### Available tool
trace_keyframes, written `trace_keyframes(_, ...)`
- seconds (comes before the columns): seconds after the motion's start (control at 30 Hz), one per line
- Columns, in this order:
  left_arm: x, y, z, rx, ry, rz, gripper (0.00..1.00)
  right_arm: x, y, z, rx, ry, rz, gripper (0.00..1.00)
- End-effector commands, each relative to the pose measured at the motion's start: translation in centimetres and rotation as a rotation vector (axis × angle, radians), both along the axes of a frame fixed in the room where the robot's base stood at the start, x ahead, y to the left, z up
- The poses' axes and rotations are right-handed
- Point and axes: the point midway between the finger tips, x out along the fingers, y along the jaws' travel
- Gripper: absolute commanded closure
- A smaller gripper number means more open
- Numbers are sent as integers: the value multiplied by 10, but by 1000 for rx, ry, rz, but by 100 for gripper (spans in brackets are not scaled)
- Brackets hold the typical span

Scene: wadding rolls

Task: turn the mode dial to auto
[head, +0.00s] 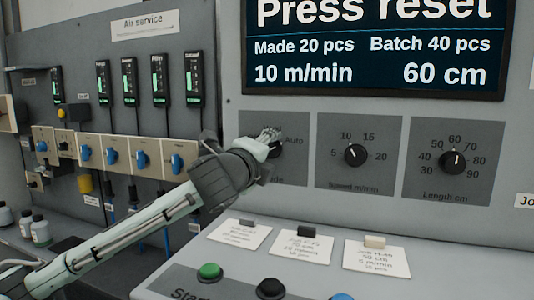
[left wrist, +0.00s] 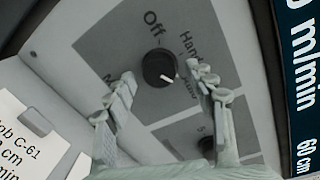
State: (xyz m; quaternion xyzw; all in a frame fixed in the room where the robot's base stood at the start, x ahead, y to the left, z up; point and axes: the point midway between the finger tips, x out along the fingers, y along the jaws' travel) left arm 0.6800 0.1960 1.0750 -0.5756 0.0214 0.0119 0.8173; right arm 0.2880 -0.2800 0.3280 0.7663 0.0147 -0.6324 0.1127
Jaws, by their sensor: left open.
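The mode dial (left wrist: 156,65) is a round black knob on a dark grey plate, with Off, Hand and a partly covered Auto label around it. Its white mark points to the lower right in the left wrist view, toward the Auto label. In the head view the mode dial (head: 277,150) is mostly hidden behind my gripper. My left gripper (head: 270,138) is at the dial plate. In the left wrist view my left gripper (left wrist: 161,76) is open, with one finger on each side of the dial. I cannot tell whether they touch it. My right gripper is not in view.
The speed dial (head: 355,155) and length dial (head: 453,160) are to the right on the same panel. The display (head: 375,45) above reads "Press reset". A sloped ledge below carries job cards (head: 302,245) and push buttons, including a green one (head: 209,271). Blue valves (head: 113,156) are at left.

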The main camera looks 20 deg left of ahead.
Motion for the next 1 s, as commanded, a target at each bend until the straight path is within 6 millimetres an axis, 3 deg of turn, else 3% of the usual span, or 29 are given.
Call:
trace_keyframes(0.17,-12,0,0,0,-1,-1,45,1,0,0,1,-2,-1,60)
trace_keyframes(0.63,-102,0,5,1,1,-2,45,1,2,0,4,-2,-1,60)
trace_keyframes(0.8,-117,1,6,0,0,0,45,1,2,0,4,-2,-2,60)
trace_keyframes(1.0,-120,1,6,0,1,0,45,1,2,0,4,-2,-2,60)
